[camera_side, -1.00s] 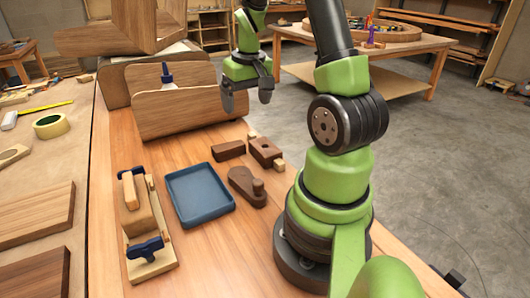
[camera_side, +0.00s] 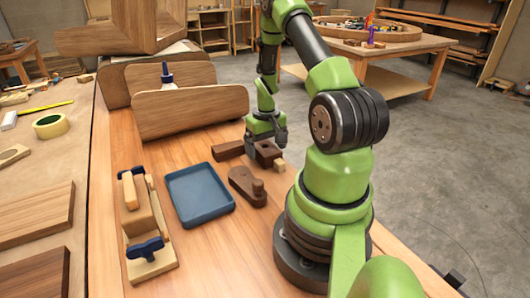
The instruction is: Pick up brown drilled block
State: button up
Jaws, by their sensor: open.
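The brown drilled block (camera_side: 267,158) lies on the wooden bench, right of a plain dark brown block (camera_side: 228,150). My gripper (camera_side: 266,146) is low over the drilled block, its open fingers appearing to straddle it. The gripper hides the block's top and hole. I cannot tell whether the fingers touch it. A small pale wood piece (camera_side: 280,165) is at the block's near right corner.
A dark brown rounded piece with a knob (camera_side: 246,185) lies nearer. A blue tray (camera_side: 200,194) and a clamped wooden assembly (camera_side: 147,225) are further left. Curved wooden panels (camera_side: 192,110) stand behind. The front of the bench is clear.

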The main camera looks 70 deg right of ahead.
jog(key=shift+f, duration=0.65)
jog(key=c, duration=1.1)
jog(key=shift+o, duration=0.2)
jog(key=shift+r, duration=0.15)
